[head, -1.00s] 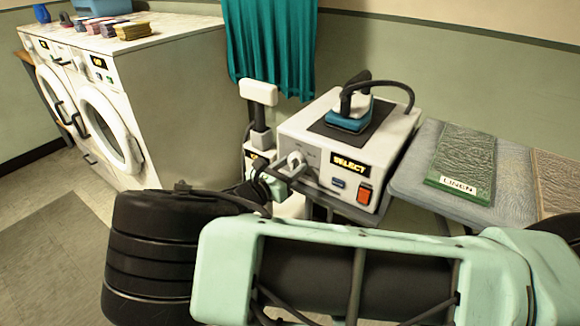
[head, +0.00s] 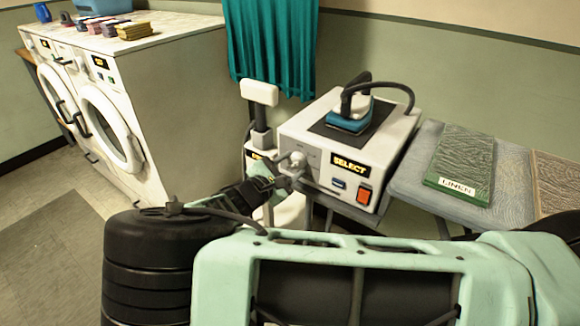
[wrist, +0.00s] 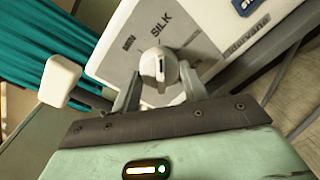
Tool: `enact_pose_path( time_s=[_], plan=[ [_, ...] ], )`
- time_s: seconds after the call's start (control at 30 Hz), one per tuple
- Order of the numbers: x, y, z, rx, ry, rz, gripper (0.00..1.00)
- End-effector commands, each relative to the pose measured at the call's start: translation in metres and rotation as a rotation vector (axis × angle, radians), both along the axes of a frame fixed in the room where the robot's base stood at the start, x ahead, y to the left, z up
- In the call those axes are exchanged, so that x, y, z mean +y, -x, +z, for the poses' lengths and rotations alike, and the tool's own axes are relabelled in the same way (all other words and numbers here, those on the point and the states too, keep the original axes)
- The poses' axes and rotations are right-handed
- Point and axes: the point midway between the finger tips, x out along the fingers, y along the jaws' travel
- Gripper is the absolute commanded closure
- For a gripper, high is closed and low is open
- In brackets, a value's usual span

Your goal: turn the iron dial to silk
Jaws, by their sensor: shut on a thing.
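The steam iron station (head: 335,125) is a pale box with a dark top, on which a teal and black iron (head: 350,112) rests. Its dial (head: 297,158) is a light grey knob at the left of the front panel. In the wrist view the dial (wrist: 160,65) sits between my fingers, with a dark mark on its face. The word SILK is printed above it and MIN to the upper left; other labels around it are hidden or unclear. My gripper (wrist: 159,82) is shut on the dial, one finger on each side. In the head view my gripper (head: 284,174) is small and partly hidden.
A SELECT sign (head: 349,165) and a red switch (head: 364,194) are right of the dial. A white-headed post (head: 259,93) stands close left. An ironing board (head: 410,183) with a green LINEN pad (head: 462,168) is at right. Washing machines (head: 110,125) stand at left.

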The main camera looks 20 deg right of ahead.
Motion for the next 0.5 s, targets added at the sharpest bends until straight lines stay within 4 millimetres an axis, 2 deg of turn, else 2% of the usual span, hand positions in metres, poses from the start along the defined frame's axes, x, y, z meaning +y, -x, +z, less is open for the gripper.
enact_pose_path(
  time_s=[0.5],
  plan=[
    [0.0008,0.0008,-0.0013,-0.037,-0.03,0.0,0.79]
  ],
)
